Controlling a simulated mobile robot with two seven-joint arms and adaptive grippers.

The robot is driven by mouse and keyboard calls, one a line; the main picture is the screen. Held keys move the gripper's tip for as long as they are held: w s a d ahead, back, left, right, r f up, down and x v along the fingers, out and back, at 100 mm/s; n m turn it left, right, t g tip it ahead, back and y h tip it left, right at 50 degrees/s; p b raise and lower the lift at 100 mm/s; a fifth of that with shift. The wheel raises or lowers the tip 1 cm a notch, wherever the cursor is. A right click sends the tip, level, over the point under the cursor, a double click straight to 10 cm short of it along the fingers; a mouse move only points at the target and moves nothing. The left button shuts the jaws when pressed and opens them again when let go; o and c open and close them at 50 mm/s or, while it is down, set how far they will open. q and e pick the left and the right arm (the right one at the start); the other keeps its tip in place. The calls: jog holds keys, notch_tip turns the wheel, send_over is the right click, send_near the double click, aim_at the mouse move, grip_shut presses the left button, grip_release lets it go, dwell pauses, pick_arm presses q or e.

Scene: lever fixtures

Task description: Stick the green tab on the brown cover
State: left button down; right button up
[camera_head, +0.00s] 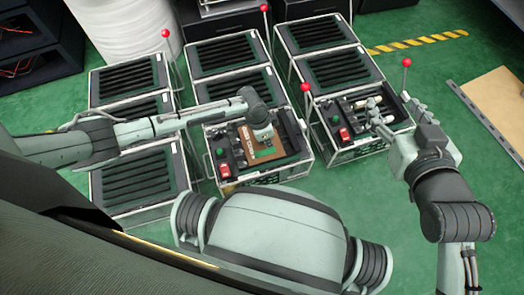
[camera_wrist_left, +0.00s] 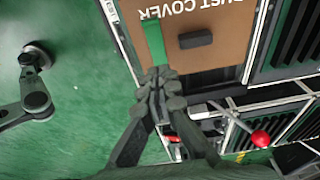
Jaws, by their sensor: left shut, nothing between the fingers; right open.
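The brown cover (camera_head: 287,143), a flat panel with white lettering and a dark handle, lies on the middle front fixture. It also shows at the top of the left wrist view (camera_wrist_left: 222,18). The green tab (camera_head: 265,153) is a short strip at the cover; in the left wrist view the tab (camera_wrist_left: 154,42) lies flat along it. My left gripper (camera_wrist_left: 157,78) is shut, with its fingertips at the tab's near end; whether they touch it I cannot tell. In the head view my wrist partly hides the cover. My right gripper (camera_head: 398,113) is open over the right front fixture.
The right front fixture (camera_head: 345,152) holds pale cylinders, a green knob and a red switch. Black ribbed boxes (camera_head: 133,185) stand left and behind. Red-balled levers (camera_head: 305,88) rise beside the fixtures. Green floor is free at the front right.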

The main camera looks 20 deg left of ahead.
pick_arm(q)
jog(key=shift+r, duration=0.35)
jog(key=shift+r+p, duration=0.25)
jog(key=shift+p, duration=0.3)
jog(key=shift+r+p, duration=0.3)
jog(key=shift+r, duration=0.2)
pick_arm(e)
jog(key=s+d+f+m+g+h, duration=0.1)
jog(key=s+d+f+g+h, duration=0.2)
jog(key=s+d+f+g, duration=0.2)
jog(key=shift+s+d+f+g, duration=0.4)
jog(key=shift+s+d+f, duration=0.55)
jog(key=shift+d+f, duration=0.5)
pick_arm(q)
jog(key=shift+s, duration=0.15)
pick_arm(e)
jog(key=shift+r, duration=0.1)
